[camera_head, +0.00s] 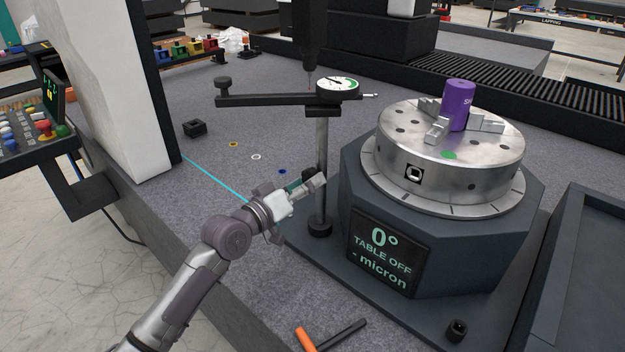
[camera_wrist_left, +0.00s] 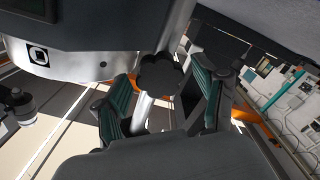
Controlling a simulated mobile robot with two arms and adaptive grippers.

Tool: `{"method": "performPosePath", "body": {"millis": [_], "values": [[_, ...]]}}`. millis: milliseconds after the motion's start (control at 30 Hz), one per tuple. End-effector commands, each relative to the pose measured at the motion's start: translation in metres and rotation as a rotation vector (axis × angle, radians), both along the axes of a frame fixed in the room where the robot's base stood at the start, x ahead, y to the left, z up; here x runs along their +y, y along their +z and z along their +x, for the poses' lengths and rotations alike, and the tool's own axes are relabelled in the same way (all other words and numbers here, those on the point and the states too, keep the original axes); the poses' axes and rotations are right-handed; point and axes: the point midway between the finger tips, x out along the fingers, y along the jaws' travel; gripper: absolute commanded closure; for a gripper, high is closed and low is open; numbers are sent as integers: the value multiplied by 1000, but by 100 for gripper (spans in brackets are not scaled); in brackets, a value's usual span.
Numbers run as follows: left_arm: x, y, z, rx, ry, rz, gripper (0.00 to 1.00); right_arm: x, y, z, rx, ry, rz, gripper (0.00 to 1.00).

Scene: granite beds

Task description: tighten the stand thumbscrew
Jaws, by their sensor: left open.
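The indicator stand has an upright silver post (camera_head: 322,140) on the granite bed, with a black crossbar (camera_head: 275,98) and a white-faced dial (camera_head: 337,85). In the left wrist view a dark lobed thumbscrew (camera_wrist_left: 160,73) shows in front of the post, between my open fingers. In the head view the thumbscrew (camera_head: 308,172) is mostly hidden by my gripper. My left gripper (camera_head: 306,186) is open at the lower part of the post. Whether a finger touches the thumbscrew I cannot tell. My right gripper is out of view.
A rotary table (camera_head: 440,165) with a steel chuck and purple cylinder (camera_head: 459,105) stands close to the right of the post. An orange-handled tool (camera_head: 305,340) lies in front. Small coloured rings and a black block (camera_head: 194,128) lie to the left.

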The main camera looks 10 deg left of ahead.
Motion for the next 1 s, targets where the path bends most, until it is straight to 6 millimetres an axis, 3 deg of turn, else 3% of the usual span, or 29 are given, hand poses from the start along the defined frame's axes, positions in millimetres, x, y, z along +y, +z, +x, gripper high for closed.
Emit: {"method": "performPosePath", "body": {"millis": [233, 500, 1000], "values": [[16, 1, -24, 1, 0, 1, 29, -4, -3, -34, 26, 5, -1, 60], [31, 1, -46, 0, 1, -1, 29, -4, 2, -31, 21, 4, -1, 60], [38, 0, -56, 0, 1, -1, 29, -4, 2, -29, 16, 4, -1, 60]]}}
